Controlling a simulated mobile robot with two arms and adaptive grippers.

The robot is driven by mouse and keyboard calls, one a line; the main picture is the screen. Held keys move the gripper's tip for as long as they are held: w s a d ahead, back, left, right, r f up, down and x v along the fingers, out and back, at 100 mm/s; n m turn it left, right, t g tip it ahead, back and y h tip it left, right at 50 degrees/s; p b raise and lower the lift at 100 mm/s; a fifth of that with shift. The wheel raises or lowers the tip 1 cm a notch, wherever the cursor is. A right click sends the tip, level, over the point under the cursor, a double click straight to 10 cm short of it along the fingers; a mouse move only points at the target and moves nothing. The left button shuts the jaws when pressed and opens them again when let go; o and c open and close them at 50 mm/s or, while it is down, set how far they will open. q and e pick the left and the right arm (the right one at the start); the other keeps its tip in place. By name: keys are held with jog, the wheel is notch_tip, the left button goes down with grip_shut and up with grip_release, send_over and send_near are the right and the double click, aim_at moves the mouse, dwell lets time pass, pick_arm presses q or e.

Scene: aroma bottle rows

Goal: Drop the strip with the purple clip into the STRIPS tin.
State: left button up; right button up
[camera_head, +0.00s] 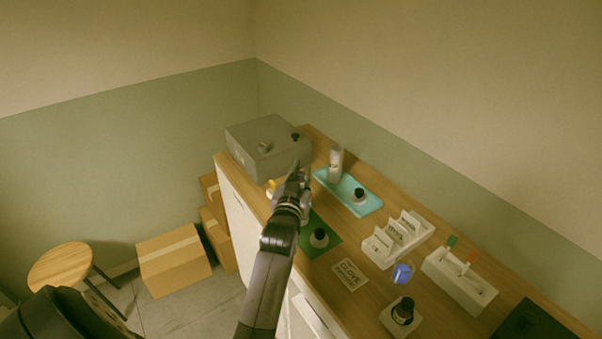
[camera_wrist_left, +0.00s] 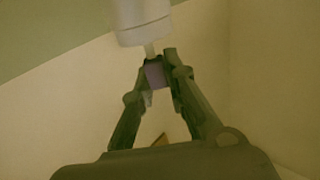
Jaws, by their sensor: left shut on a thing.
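My left gripper (camera_head: 297,172) is above the back part of the counter, in front of the grey box. In the left wrist view the gripper (camera_wrist_left: 158,72) is shut on a purple clip (camera_wrist_left: 155,74). A short pale piece of strip (camera_wrist_left: 150,50) runs from the clip to the lower end of a pale cylinder (camera_wrist_left: 140,22); I cannot tell whether they touch. In the head view a pale grey can-like container (camera_head: 335,163) stands just right of the gripper; its label is too small to read, so I cannot tell whether it is the STRIPS tin. My right gripper is not in view.
A teal tray (camera_head: 325,179) holds a dark-capped bottle (camera_head: 359,195). A green mat (camera_head: 328,247), white rack (camera_head: 387,258), CLOVE card (camera_head: 349,274), blue glass (camera_head: 403,272) and clip holder (camera_head: 458,287) fill the front. The grey box (camera_head: 282,163) stands at the back.

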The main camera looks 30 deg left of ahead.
pick_arm(q)
jog(key=o, duration=0.8)
jog(key=shift+s, duration=0.1)
